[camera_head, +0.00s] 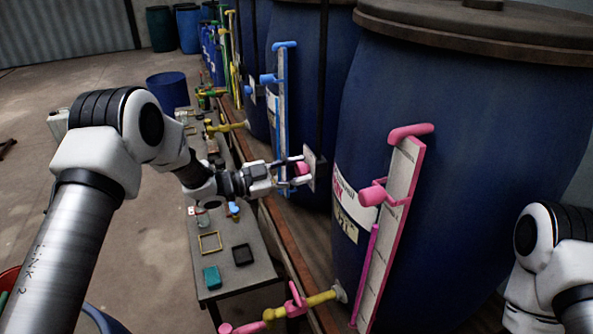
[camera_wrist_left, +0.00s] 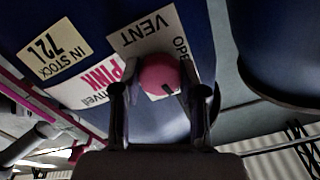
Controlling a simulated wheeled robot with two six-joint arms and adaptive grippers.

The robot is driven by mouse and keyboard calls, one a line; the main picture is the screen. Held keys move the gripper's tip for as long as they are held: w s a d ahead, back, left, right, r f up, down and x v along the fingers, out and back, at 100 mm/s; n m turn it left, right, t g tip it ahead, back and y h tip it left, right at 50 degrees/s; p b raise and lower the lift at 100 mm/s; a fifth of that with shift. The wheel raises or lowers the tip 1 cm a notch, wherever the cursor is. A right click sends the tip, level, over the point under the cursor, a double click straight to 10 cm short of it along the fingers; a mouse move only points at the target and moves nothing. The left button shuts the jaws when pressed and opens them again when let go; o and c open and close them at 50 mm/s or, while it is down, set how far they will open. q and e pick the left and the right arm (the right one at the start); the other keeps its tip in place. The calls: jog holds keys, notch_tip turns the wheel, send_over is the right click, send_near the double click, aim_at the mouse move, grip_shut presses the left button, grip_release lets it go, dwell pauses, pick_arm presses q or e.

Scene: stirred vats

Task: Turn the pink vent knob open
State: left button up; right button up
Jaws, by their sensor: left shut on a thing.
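The pink vent knob (camera_head: 301,168) sits on a small plate (camera_head: 315,168) beside the large blue vat (camera_head: 450,170). In the left wrist view the round pink knob (camera_wrist_left: 160,76) shows in front of a label reading VENT, with a dark mark on its lower face. My left gripper (camera_head: 296,172) is shut on the knob, one finger on each side; it also shows in the left wrist view (camera_wrist_left: 160,100). The label's other word is partly hidden by a finger. My right arm shows at the right edge of the head view, but its gripper is out of view.
A pink-framed gauge board (camera_head: 390,225) stands on the vat's front, right of the knob. A blue gauge (camera_head: 281,110) stands behind. Below, a narrow bench (camera_head: 222,276) holds a teal box (camera_head: 212,277) and a black tray (camera_head: 242,254). A yellow pipe with pink handles (camera_head: 318,299) is at the bottom.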

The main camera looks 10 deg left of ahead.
pick_arm(q)
jog(key=n, duration=0.3)
jog(key=shift+n, duration=0.3)
pick_arm(e)
jog(key=shift+r, duration=0.25)
pick_arm(q)
jog(key=n+p, duration=0.1)
jog(key=n, duration=0.3)
jog(key=shift+n, duration=0.3)
pick_arm(e)
jog(key=shift+r, duration=0.5)
pick_arm(q)
jog(key=n+p, duration=0.1)
jog(key=n, duration=0.3)
jog(key=shift+f+p, duration=0.1)
jog(key=shift+p, duration=0.2)
jog(key=shift+f+n+p, duration=0.1)
jog(key=shift+n+p, duration=0.25)
jog(key=shift+n, duration=1.35)
pick_arm(e)
jog(key=shift+r, duration=0.9)
pick_arm(q)
jog(key=o, duration=1.1)
jog(key=shift+d, duration=0.1)
jog(key=shift+c, duration=0.2)
jog(key=shift+o, duration=0.5)
